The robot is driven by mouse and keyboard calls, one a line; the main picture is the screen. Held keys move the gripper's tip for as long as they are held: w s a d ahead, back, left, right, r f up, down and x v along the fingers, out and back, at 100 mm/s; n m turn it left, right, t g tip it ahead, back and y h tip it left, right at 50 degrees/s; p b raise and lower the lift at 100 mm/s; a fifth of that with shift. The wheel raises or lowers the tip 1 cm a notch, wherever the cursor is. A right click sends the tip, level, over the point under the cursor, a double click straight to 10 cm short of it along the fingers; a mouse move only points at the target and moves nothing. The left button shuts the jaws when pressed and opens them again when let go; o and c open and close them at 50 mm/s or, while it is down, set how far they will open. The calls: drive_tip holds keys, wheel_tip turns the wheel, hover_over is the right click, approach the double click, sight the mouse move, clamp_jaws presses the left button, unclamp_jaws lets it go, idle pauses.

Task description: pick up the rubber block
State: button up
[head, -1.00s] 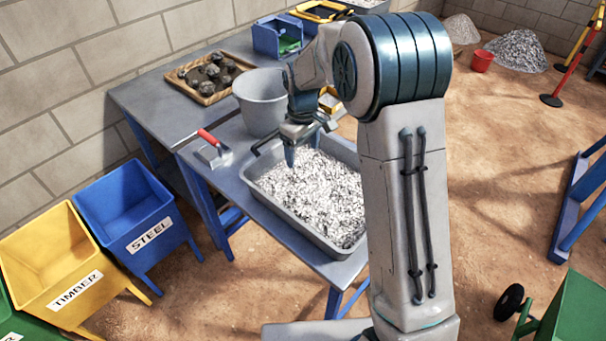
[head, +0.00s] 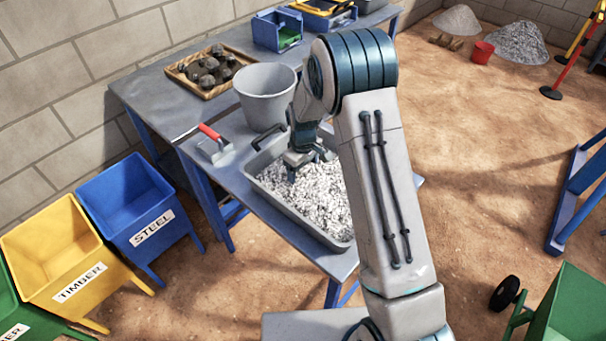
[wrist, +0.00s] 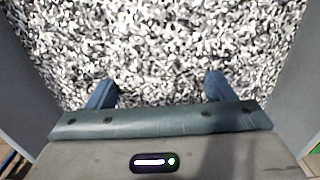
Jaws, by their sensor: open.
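I cannot make out a rubber block in either view. A grey tray (head: 318,234) full of grey-white crushed gravel (head: 310,198) stands on the metal bench. My gripper (head: 309,168) is over the tray's back part, pointing down, with its fingertips close to the gravel. I cannot tell whether they touch it. In the wrist view my gripper (wrist: 159,88) is open, its two blue fingers wide apart with only gravel (wrist: 165,50) showing between them. Part of the tray is hidden behind my arm in the head view.
A grey bucket (head: 266,100), a red-handled trowel (head: 214,145) and a wooden tray of dark rocks (head: 203,91) are on the benches. A blue steel bin (head: 126,200) and a yellow timber bin (head: 55,250) stand left.

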drive_tip(key=c, duration=1.1)
drive_tip(key=shift+r, duration=0.1)
